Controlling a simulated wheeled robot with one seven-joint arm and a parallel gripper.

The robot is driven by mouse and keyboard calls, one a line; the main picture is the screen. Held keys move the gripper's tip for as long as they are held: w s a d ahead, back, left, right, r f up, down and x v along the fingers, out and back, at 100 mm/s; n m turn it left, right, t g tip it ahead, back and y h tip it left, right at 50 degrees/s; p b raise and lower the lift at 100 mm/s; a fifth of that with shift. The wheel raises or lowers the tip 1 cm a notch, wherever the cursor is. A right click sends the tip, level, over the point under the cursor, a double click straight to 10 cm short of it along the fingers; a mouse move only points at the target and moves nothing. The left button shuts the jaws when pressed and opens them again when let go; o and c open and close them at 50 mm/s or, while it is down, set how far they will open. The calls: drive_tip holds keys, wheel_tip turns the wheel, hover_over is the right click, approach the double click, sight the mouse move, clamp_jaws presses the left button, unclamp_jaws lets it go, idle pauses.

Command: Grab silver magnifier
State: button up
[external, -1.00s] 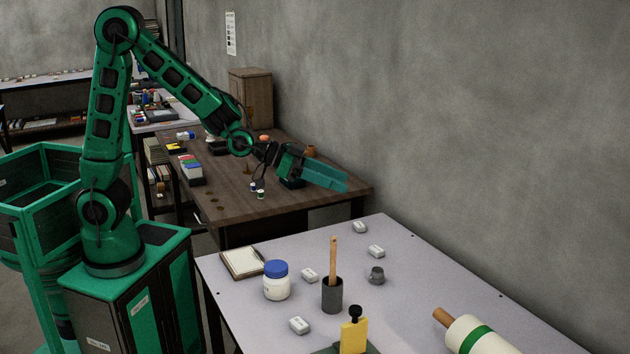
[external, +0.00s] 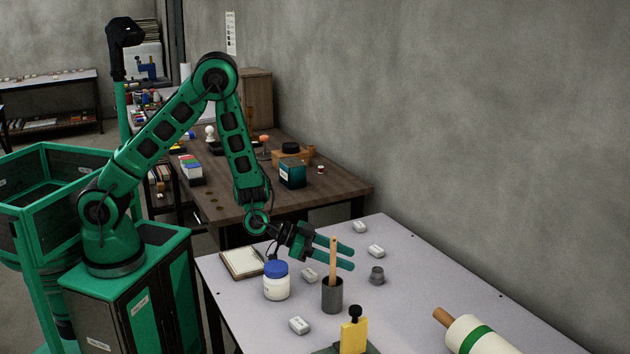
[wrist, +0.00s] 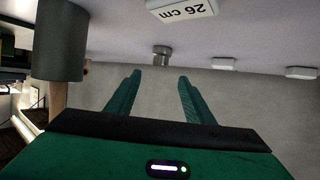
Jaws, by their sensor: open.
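The silver magnifier appears to be the small grey metal cylinder (external: 376,275) standing on the pale table, right of the dark cup. It also shows in the wrist view (wrist: 162,56), upside down, just beyond and roughly between my fingertips. My gripper (external: 350,253) is open and empty, its two green fingers pointing right toward the cylinder. A gap remains between the fingertips and the cylinder. In the wrist view the fingers (wrist: 160,77) are spread apart with nothing between them.
A dark cup (external: 332,296) with a wooden stick stands close in front of my gripper. White labelled blocks (external: 376,251) lie around. A blue-lidded jar (external: 276,282), a notepad (external: 242,262), a yellow block tool (external: 354,336) and a roller (external: 478,336) share the table (external: 420,260).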

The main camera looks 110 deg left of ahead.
sight(377, 270)
drive_tip(key=shift+x, duration=3.9)
drive_tip(key=shift+c, duration=0.3)
drive_tip(key=c, duration=1.1)
drive_tip(key=shift+r, duration=0.1)
